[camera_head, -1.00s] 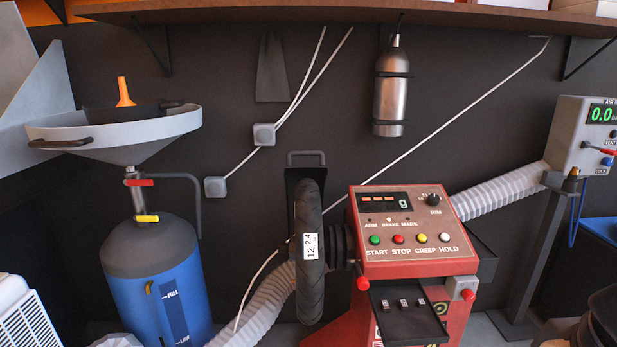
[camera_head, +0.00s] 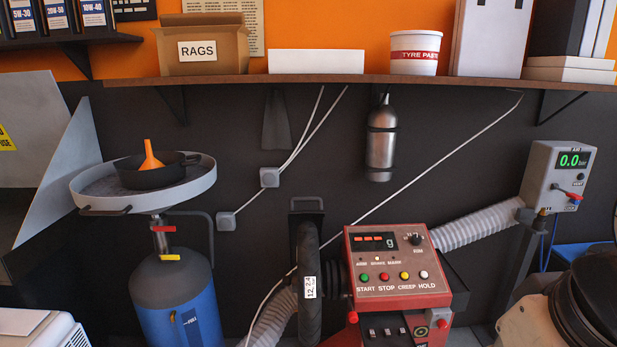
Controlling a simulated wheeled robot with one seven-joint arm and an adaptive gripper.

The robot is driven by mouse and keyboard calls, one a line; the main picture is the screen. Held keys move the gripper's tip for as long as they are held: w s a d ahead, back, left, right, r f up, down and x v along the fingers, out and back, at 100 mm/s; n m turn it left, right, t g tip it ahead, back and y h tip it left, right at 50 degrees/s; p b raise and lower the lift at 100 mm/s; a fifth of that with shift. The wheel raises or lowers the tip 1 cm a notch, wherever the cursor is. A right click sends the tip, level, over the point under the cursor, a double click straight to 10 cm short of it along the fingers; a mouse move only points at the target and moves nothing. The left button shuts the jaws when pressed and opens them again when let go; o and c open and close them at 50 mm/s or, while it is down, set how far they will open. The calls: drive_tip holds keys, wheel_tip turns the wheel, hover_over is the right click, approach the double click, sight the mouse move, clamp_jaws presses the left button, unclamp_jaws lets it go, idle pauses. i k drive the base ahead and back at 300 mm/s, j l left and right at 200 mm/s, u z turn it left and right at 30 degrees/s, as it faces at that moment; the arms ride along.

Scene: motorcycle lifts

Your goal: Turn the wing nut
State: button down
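I cannot make out a wing nut in this view. A red wheel balancer (camera_head: 398,273) stands at the lower middle, with a control panel of coloured buttons and a lit red display. A narrow black tyre (camera_head: 309,265) stands edge-on at the machine's left side, with a white label on its tread. The tyre's faces and its hub are hidden by this angle. My gripper is not in view.
A blue oil drainer (camera_head: 186,300) with a wide grey pan (camera_head: 101,190) stands at left. A grey gauge unit (camera_head: 545,178) is at right. A shelf (camera_head: 330,88) crosses the wall, holding a RAGS box (camera_head: 203,51) and tub (camera_head: 414,55). An unidentified pale and black shape (camera_head: 535,318) fills the lower right.

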sight(287, 280)
drive_tip(key=i+j, duration=0.15)
drive_tip(key=j, duration=0.15)
drive_tip(key=i+j, duration=0.1)
drive_tip(key=j, duration=0.25)
drive_tip(key=i+j, duration=0.15)
drive_tip(key=j, duration=0.15)
drive_tip(key=i+j, duration=0.1)
drive_tip(key=j, duration=0.2)
drive_tip(key=u, duration=0.05)
